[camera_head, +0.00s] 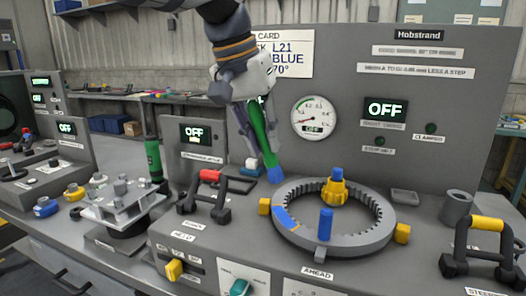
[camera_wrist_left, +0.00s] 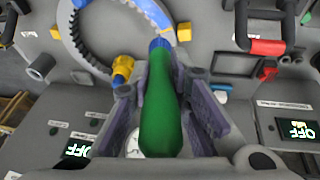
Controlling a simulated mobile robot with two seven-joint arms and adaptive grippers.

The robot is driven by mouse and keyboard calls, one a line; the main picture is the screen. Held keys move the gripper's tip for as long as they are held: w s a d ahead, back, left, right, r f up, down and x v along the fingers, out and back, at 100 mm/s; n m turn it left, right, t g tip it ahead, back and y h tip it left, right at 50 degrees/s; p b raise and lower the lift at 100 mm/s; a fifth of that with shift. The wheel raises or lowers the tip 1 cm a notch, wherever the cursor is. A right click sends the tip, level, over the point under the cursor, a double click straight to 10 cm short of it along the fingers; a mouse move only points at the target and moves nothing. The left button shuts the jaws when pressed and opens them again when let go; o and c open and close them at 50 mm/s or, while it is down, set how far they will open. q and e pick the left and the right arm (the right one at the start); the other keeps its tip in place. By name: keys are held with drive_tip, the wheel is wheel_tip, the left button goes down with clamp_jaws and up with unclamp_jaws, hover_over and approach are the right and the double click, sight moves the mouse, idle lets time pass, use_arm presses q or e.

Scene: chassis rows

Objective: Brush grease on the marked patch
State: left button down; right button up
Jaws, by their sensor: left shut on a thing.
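My left gripper (camera_head: 258,128) is shut on a green-handled brush (camera_head: 264,133) with a blue tip (camera_head: 276,174), held tilted, tip down. The brush also fills the middle of the left wrist view (camera_wrist_left: 160,115). The grey toothed ring (camera_head: 374,236) lies on the bench, with a blue marked patch (camera_head: 285,217) on its left side. The brush tip shows just beyond the ring's far left rim, apart from the patch; its height is hard to tell. My right gripper is not in view.
A yellow pinion with a blue top (camera_head: 334,188) stands inside the ring, and a blue peg (camera_head: 325,224) at its front. A red-gripped handle (camera_head: 210,176) and a yellow-gripped handle (camera_head: 487,224) flank the ring. A gauge (camera_head: 314,117) is on the panel behind.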

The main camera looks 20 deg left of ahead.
sight(263, 117)
use_arm(q)
drive_tip(key=shift+r, duration=0.1)
drive_tip(key=shift+r, duration=1.45)
